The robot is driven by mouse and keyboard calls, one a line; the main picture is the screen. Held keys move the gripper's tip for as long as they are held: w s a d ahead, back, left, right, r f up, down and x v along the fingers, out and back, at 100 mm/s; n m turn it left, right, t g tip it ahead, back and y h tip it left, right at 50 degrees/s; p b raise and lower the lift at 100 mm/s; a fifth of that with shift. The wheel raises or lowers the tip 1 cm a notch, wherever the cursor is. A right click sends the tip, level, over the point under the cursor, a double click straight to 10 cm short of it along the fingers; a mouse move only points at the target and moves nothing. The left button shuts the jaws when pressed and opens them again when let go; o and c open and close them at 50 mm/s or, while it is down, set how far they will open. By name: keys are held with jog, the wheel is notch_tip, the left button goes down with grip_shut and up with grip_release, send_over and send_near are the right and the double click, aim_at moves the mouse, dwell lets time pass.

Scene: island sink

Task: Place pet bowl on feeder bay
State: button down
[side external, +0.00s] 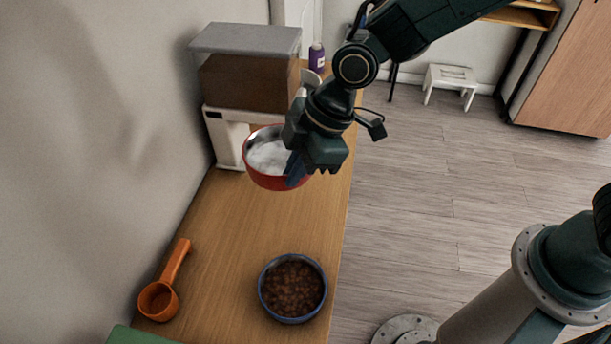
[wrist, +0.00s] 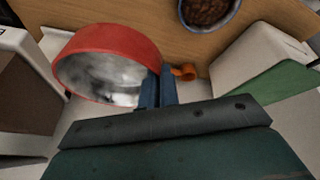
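A red pet bowl (side external: 275,182) with a pale, shiny inside is held up above the counter, near the front of the feeder. My gripper (side external: 296,168) is shut on its right rim. In the wrist view the blue fingers (wrist: 158,88) pinch the edge of the red bowl (wrist: 112,42). The feeder has a clear-topped hopper (side external: 245,80) with brown kibble over a white base (side external: 226,140) that holds the bay. The bowl and gripper partly hide the base and bay. I cannot tell whether the bowl touches the feeder.
A blue bowl (side external: 292,289) of brown kibble stands on the near part of the wooden counter (side external: 230,225). An orange scoop (side external: 160,295) lies to its left by the wall. A purple bottle (side external: 316,58) stands beyond the feeder. The counter's middle is clear.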

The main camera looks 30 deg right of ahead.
jog(key=w+r+m+t+h, duration=0.1)
jog(key=w+r+m, duration=0.35)
jog(key=r, duration=0.25)
jog(key=w+r+m+t+h, duration=0.1)
jog(key=w+r+m+h, duration=0.15)
jog(key=r+m, duration=0.35)
jog(key=w+d+r+m+h, duration=0.1)
jog(key=w+d+r+m, duration=0.25)
jog(key=d, duration=0.25)
jog(key=w+d+r+m+h, duration=0.2)
jog(key=w+d+r+m, duration=0.15)
jog(key=d, duration=0.25)
jog(key=s+d+f+m, duration=0.1)
jog(key=s+d+f, duration=0.3)
jog(key=d+f, duration=1.1)
jog(key=shift+d+f, duration=0.15)
jog(key=shift+d, duration=0.8)
jog(key=s+f+n+y, duration=0.1)
jog(key=s+f+n, duration=0.2)
jog(key=f, duration=1)
jog(key=s, duration=0.3)
jog(key=shift+s+f, duration=0.2)
jog(key=shift+f, duration=0.2)
jog(key=shift+a, duration=0.15)
